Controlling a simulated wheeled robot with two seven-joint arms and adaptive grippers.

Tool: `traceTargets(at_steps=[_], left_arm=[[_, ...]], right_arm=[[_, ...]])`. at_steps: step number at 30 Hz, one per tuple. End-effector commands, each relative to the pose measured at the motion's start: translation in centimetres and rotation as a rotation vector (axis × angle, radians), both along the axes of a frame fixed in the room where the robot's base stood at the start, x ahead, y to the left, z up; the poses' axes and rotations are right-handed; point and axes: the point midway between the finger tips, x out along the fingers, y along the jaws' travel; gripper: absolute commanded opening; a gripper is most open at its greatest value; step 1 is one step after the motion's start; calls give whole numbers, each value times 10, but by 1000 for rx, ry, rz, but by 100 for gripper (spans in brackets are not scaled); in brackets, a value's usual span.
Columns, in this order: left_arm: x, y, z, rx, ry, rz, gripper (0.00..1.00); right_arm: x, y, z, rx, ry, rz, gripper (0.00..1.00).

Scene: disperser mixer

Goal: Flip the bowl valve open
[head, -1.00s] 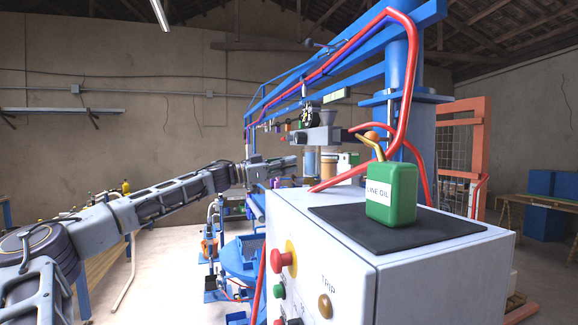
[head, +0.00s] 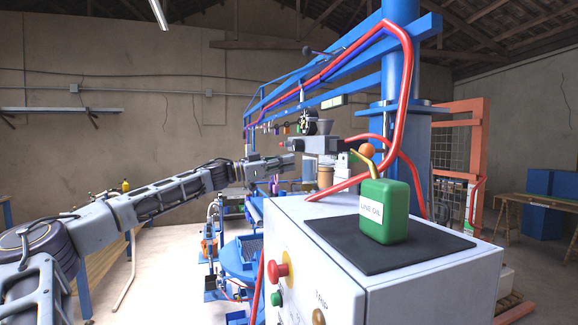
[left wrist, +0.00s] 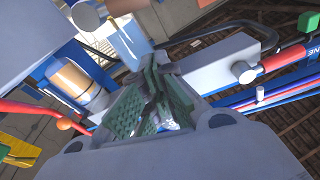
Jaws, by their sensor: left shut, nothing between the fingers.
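My left gripper (head: 280,166) is shut and empty, held out beside the grey air-line unit (head: 312,145) under the blue boom. In the left wrist view its green-padded fingers (left wrist: 155,103) are together in front of a grey bar of that unit. A clear bluish bowl (left wrist: 130,42) hangs beyond the fingertips, and an amber bowl (left wrist: 75,82) is to its left. The two bowls also show small in the head view, the clear one (head: 308,168) and the amber one (head: 325,177). I cannot make out the bowl valve itself. My right gripper is not in view.
A white control cabinet (head: 400,285) with a black mat and a green oil can (head: 384,212) stands close at the right. Red hoses (head: 408,110) loop above it. The blue column (head: 400,80) rises behind. Open floor lies left of the blue machine.

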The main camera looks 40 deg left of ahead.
Motion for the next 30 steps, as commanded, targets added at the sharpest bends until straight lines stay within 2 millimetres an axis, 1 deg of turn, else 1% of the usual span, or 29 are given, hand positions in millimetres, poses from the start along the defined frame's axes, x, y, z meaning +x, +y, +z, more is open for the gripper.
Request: traceTargets(at_steps=[1, 15, 30], left_arm=[[-3, 2, -3, 1, -1, 1, 0], [-28, 16, -7, 2, -1, 1, 0], [-64, 36, -14, -1, -1, 2, 0]], right_arm=[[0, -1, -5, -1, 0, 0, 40], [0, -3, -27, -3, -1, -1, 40], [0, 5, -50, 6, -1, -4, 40]])
